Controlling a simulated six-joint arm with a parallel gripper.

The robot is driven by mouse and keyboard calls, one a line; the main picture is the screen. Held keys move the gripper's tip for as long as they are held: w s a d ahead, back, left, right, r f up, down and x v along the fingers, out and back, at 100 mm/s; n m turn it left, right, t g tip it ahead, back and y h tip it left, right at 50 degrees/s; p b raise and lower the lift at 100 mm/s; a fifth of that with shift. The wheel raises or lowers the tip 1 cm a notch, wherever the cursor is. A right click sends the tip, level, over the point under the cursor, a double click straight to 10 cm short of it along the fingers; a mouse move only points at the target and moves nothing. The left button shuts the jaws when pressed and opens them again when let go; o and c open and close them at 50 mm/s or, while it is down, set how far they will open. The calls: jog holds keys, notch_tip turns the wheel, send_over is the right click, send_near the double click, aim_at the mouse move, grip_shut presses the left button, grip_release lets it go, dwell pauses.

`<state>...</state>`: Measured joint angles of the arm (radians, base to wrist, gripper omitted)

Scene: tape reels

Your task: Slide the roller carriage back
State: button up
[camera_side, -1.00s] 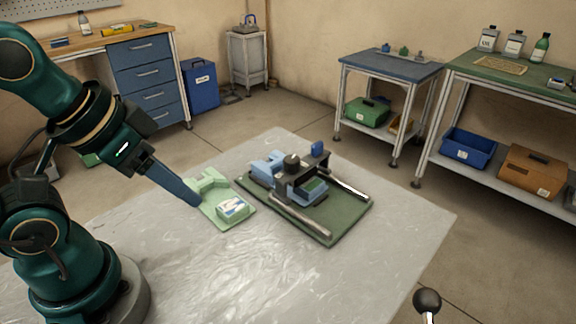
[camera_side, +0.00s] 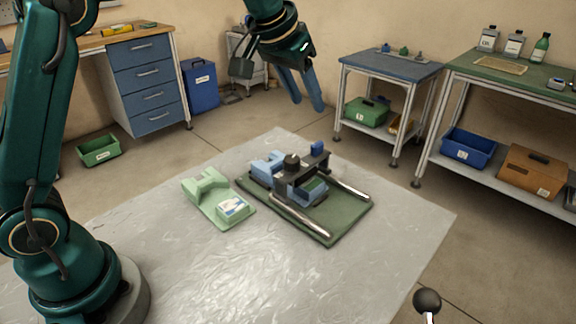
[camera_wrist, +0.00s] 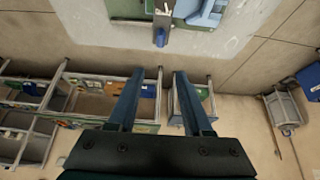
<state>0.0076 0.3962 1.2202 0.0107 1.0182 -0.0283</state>
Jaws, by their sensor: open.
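The roller carriage (camera_side: 309,167) is a dark bridge with a black knob and a blue tab, set across two silver rails (camera_side: 301,217) on a green base plate (camera_side: 335,234). A light blue block (camera_side: 262,165) sits at the rails' far left end. The carriage stands near that block, with the rails bare toward the front right. My gripper (camera_side: 310,108) is open and empty, raised above and behind the carriage, apart from it. In the wrist view my two blue fingers (camera_wrist: 155,98) are spread. The carriage's blue tab (camera_wrist: 160,38) shows at the top there.
A light green cradle (camera_side: 210,200) with a labelled block lies left of the base plate on the grey table (camera_side: 170,262). A black ball-topped lever (camera_side: 427,301) stands at the front right. The table's front is clear. Shelves and benches stand behind.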

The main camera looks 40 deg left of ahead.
aim_at(317, 143)
jog(key=shift+g, duration=0.7)
jog(key=x, duration=1.1)
jog(key=shift+s+d+f, duration=0.1)
jog(key=shift+s+f, duration=0.05)
jog(key=shift+f, duration=0.15)
jog(key=shift+c, duration=0.3)
grip_shut()
jog(key=shift+d, duration=0.1)
